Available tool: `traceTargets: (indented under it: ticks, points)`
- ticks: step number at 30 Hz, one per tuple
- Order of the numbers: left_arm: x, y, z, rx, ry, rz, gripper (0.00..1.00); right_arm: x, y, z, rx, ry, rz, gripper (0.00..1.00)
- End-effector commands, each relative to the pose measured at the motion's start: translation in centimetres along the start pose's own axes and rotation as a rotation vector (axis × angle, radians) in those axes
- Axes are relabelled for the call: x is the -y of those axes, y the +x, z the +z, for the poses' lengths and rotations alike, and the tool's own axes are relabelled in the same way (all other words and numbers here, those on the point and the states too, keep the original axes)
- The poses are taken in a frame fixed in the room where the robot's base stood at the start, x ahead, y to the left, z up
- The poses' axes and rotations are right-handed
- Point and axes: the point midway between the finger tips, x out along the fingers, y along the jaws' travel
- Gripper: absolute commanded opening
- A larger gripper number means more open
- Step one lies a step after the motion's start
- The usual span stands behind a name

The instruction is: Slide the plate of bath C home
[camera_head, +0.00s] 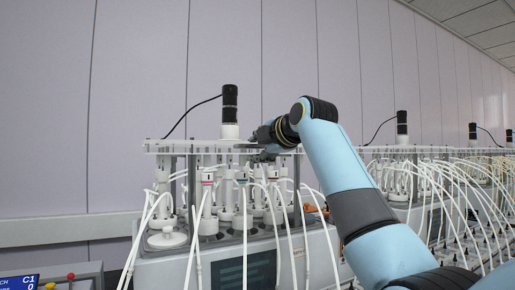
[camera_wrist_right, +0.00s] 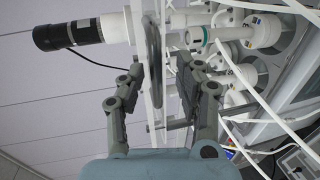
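The clear plate (camera_head: 190,147) lies level across the top of the nearest reactor bath (camera_head: 175,268), with a black motor (camera_head: 230,104) standing on it. My right gripper (camera_head: 262,140) is at the plate's right part, its fingers mostly hidden by my own wrist. In the right wrist view, the two fingers of the right gripper (camera_wrist_right: 161,66) are apart, with the plate's edge (camera_wrist_right: 158,112) running between them. I cannot tell whether either finger touches it. The black motor (camera_wrist_right: 75,34) shows at upper left there. My left gripper is in neither view.
White tubes (camera_head: 197,235) hang in front of the bath's vessels. Further baths with motors (camera_head: 402,122) stand in a row to the right. A pale wall (camera_head: 140,80) stands behind; the air above the plate is free.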

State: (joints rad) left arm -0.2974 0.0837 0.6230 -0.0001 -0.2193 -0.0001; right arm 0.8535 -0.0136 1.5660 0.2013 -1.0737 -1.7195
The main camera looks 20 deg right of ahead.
Motion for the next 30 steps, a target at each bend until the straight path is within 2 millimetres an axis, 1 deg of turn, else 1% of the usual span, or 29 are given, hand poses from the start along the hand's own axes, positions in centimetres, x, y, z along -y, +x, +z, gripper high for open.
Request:
traceTargets:
  ticks: [3,7,10,14,18,21,25,30]
  points:
    - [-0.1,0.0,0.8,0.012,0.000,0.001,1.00,-0.1,0.0,0.0,0.000,0.000,0.002,0.34]
    - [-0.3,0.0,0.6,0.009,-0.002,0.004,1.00,-0.2,-0.2,0.0,0.001,0.000,0.004,0.34]
    - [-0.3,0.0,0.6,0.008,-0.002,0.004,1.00,-0.2,-1.1,0.1,0.001,-0.001,0.005,0.34]
    - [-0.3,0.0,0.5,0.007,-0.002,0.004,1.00,-0.1,-3.5,0.1,0.002,-0.002,0.006,0.34]
    - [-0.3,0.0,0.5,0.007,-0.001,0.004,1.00,-0.1,-6.8,0.1,0.003,-0.003,0.005,0.34]
    - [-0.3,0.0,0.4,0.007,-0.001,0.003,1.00,0.0,-8.9,0.1,0.002,-0.001,0.003,0.34]
    - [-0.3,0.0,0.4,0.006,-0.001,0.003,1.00,0.0,-10.8,0.1,0.002,-0.001,0.002,0.34]
    - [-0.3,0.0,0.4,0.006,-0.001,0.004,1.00,0.0,-11.9,0.1,0.001,0.000,0.001,0.34]
